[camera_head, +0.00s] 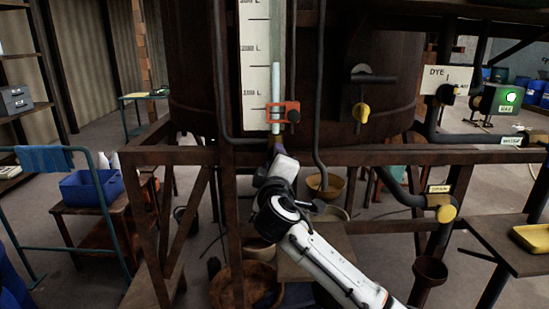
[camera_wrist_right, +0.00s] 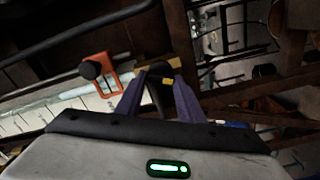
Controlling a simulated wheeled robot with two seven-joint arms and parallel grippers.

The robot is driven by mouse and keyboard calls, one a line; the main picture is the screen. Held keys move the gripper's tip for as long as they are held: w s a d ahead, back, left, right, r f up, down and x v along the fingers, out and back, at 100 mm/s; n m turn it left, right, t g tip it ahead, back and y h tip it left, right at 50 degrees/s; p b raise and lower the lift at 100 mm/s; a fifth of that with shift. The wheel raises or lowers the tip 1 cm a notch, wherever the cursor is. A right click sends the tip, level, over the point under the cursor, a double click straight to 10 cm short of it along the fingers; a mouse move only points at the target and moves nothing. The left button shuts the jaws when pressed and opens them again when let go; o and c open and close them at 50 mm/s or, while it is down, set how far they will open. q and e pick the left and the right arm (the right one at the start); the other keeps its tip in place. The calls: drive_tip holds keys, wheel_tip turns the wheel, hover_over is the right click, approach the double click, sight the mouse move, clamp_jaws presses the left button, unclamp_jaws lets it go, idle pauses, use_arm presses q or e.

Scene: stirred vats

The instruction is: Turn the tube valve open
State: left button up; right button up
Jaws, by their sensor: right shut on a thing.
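The sight tube (camera_head: 275,62) runs down the vat's white litre scale, with pale blue liquid in its lower part. At its foot, in the right wrist view, is the tube valve (camera_wrist_right: 158,70), with brass-coloured parts and a dark piece. My right gripper (camera_head: 273,149) reaches up to it from below. Its purple fingertips (camera_wrist_right: 160,84) are shut on the valve's handle, one on each side. In the head view the gripper hides most of the valve, and I cannot tell the handle's angle. My left gripper is out of view.
An orange clamp (camera_head: 284,117) with a dark knob sits on the tube just above my gripper; it also shows in the wrist view (camera_wrist_right: 101,72). A rusty frame rail (camera_head: 365,158) crosses near my right wrist. A yellow-handled valve (camera_head: 361,112) is to the right.

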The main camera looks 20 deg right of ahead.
drive_tip(key=n, duration=0.4)
drive_tip(key=shift+f+n, duration=0.15)
drive_tip(key=shift+n, duration=0.15)
idle(0.5)
drive_tip(key=o, duration=1.1)
drive_tip(key=shift+c, duration=0.2)
drive_tip(key=b+v, duration=0.1)
drive_tip(key=v, duration=0.9)
drive_tip(key=shift+s, duration=0.2)
